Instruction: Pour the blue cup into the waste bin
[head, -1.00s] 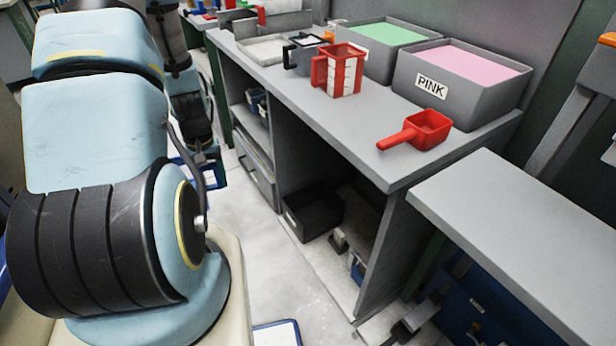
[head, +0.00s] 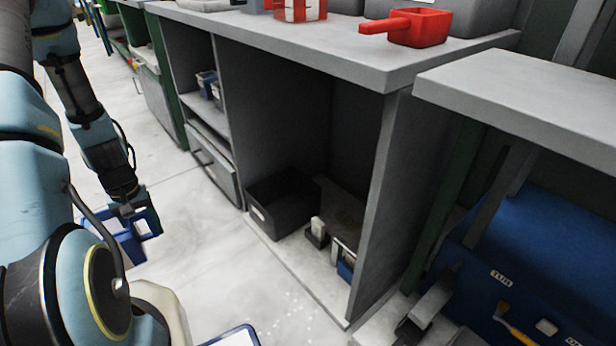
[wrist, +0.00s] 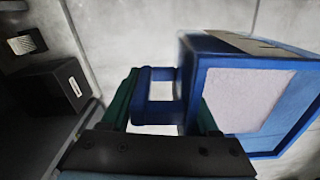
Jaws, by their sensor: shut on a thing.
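The blue cup (head: 122,246) is low over the floor at the left of the head view. In the wrist view the blue cup (wrist: 230,62) fills the right side and shows a pale panel framed in blue. My gripper (wrist: 163,112) is shut on its handle, with a green finger on each side. A dark open bin (head: 290,212), which looks like the waste bin, stands under the bench, to the right of my gripper and apart from the cup. It also shows in the wrist view (wrist: 50,95), at left.
The grey bench (head: 300,45) overhangs the bin, with an upright side panel (head: 375,200) to its right. A red scoop (head: 418,28) lies on top. Small items (head: 318,232) stand beside the bin. Floor between cup and bench is clear, with white specks near the front.

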